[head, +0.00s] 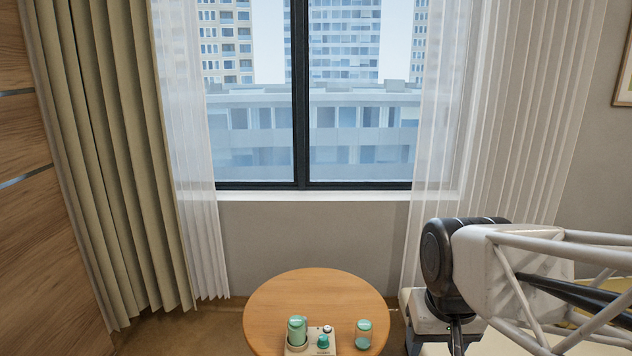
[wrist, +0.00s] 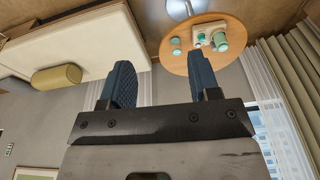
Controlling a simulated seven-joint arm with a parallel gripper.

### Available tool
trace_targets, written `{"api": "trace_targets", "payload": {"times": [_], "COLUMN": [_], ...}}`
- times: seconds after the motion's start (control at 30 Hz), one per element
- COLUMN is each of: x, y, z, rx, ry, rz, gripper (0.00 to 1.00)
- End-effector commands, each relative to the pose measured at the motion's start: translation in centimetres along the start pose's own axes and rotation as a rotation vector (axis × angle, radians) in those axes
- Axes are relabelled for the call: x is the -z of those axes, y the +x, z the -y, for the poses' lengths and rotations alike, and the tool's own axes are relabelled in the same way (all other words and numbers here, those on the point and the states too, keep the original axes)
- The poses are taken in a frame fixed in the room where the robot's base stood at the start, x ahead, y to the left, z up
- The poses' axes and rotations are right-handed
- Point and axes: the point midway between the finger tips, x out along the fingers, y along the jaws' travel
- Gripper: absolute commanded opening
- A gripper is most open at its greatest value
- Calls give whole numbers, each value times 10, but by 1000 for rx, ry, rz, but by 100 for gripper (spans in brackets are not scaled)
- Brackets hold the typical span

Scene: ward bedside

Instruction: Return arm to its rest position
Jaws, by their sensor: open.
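My arm shows at the lower right of the head view, over the right side of the room. My gripper (wrist: 158,88) shows in the wrist view with its two blue fingers spread wide and nothing between them. In the head view its fingers are not clearly visible. The round wooden table (head: 268,300) stands low in front of the window, left of my arm. It also shows at the top of the wrist view (wrist: 180,62), beyond the right finger. My gripper is apart from the table and its items.
A tray (head: 298,350) on the table holds a green container (head: 297,330) and smaller items. A green-and-white jar (head: 363,333) stands right of it. A pale bed or couch with a yellow bolster (wrist: 57,78) lies at left in the wrist view. Curtains (head: 105,150) flank the window.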

Motion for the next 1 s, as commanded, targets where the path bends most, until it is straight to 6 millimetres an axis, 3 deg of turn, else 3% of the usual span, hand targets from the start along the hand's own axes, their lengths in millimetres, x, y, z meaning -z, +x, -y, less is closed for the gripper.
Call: {"api": "trace_targets", "payload": {"times": [0.1,0.33,1.0], "x": [-22,-46,-49], "y": [-1,1,1], "z": [-5,-9,-10], "rx": [-7,-14,-15], "ry": [-7,-17,-18], "rz": [-23,-45,-47], "gripper": [56,56,56]}}
